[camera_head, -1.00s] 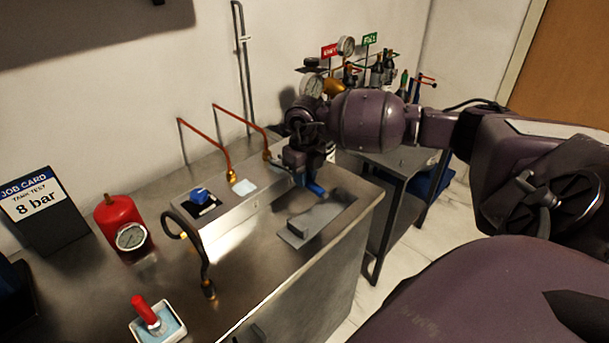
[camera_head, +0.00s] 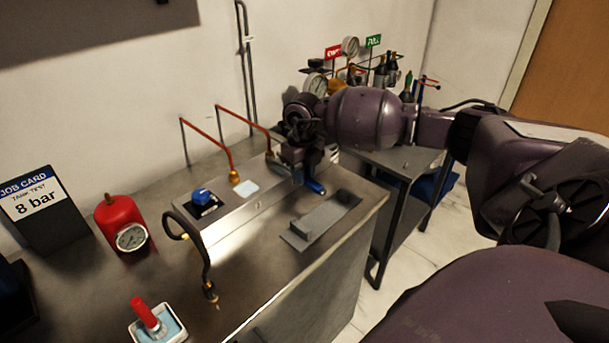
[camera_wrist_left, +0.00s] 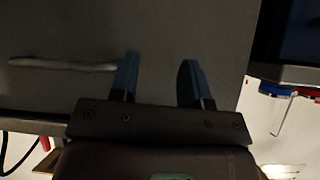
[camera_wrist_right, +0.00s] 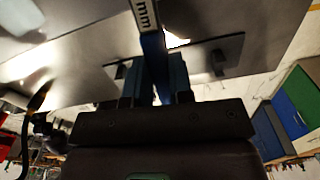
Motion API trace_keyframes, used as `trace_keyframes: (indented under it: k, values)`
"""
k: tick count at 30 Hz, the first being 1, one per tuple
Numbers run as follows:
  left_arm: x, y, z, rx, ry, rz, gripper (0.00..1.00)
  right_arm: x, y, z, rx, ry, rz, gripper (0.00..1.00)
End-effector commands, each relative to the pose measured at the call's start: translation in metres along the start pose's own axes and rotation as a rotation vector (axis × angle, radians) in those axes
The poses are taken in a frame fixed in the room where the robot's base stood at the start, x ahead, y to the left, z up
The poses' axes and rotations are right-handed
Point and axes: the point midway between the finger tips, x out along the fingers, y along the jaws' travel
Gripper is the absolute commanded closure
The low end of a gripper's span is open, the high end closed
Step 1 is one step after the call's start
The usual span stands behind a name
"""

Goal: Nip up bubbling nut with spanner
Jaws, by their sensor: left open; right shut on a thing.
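My right gripper (camera_head: 308,168) is shut on a blue-handled spanner (camera_wrist_right: 155,62). In the head view the blue handle (camera_head: 316,187) shows just below the fingers, at the right end of the metal block. The spanner's jaw is hidden in the head view. Two brass nuts sit on the block at the feet of copper pipes: the left nut (camera_head: 234,177) is clear of the gripper, and the right nut (camera_head: 270,155) is close to its left side. I cannot make out bubbles on either. My left gripper (camera_wrist_left: 160,82) is open and empty; it is outside the head view.
A blue knob (camera_head: 201,196) and a pale pad (camera_head: 246,187) are on the block (camera_head: 238,215). A grey plate (camera_head: 322,222) lies in front. A red gauge tank (camera_head: 121,222), a job card (camera_head: 35,205) and a white dish with a red-handled tool (camera_head: 147,315) stand left.

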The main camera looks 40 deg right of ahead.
Motion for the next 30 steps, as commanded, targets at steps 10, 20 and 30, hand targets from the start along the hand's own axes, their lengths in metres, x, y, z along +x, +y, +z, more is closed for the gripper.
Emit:
trace_keyframes:
  k: [10, 20, 30]
  values:
    - [0.0024, 0.0004, -0.0017, 0.001, 0.004, 0.001, 0.57, -0.0006, 0.0000, 0.0021, 0.000, 0.000, 0.000, 1.00]
    - [0.0031, 0.0004, -0.0046, 0.002, 0.009, 0.002, 0.57, -0.0008, -0.0002, 0.0020, 0.001, 0.000, 0.000, 1.00]
    - [0.0024, 0.0003, -0.0050, 0.001, 0.009, 0.001, 0.57, -0.0013, -0.0001, 0.0020, 0.001, 0.000, 0.000, 1.00]
